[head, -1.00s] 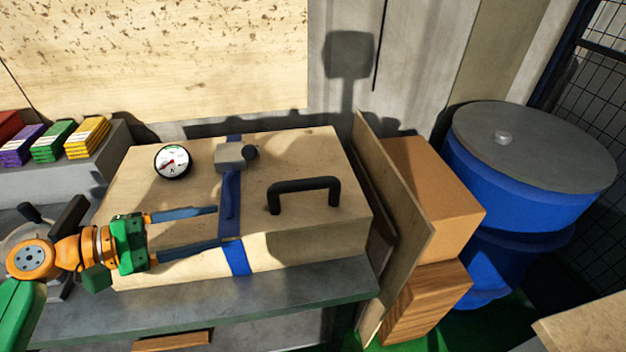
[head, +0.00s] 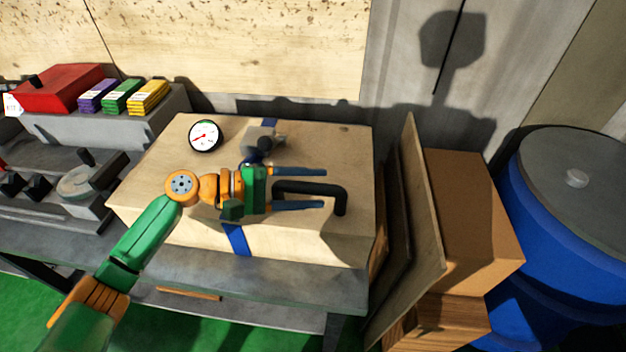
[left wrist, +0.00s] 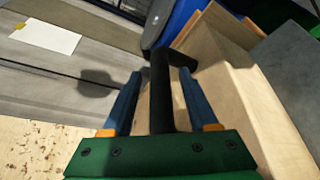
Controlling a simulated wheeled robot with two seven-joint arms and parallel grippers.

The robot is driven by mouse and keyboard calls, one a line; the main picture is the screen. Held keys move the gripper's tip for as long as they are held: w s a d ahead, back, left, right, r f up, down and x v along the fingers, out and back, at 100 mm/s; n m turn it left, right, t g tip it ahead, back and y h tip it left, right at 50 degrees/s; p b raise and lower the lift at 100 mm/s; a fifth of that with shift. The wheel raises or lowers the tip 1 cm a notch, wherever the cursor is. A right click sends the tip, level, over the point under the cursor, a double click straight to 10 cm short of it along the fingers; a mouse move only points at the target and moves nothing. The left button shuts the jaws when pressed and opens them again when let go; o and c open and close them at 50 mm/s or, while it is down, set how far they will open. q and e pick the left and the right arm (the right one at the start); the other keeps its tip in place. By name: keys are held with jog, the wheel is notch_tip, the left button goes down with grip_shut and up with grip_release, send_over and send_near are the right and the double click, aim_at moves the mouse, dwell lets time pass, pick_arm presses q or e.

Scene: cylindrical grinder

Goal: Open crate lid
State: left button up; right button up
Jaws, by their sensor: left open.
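The wooden crate (head: 305,238) stands on a grey bench with its lid (head: 228,129) shut. A black handle (head: 341,198) rises from the right part of the lid. A blue strap (head: 236,239) with a grey latch (head: 262,138) crosses the crate. My left gripper (head: 325,188) is open over the handle, its two blue fingers on either side of the bar in the head view. In the left wrist view the handle (left wrist: 161,90) runs between the spread fingers. I cannot tell whether they touch it. My right gripper is not in view.
A round gauge (head: 205,136) sits at the lid's back left. Upright boards (head: 421,215) and a cardboard box (head: 470,210) stand close on the right, with a blue barrel (head: 545,240) beyond. A machine with knobs (head: 75,185) is at left.

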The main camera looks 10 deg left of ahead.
pick_arm(q)
jog(key=shift+w+d+f, duration=0.1)
jog(key=shift+d, duration=0.25)
jog(key=shift+a, duration=0.15)
grip_shut()
dwell(1.0)
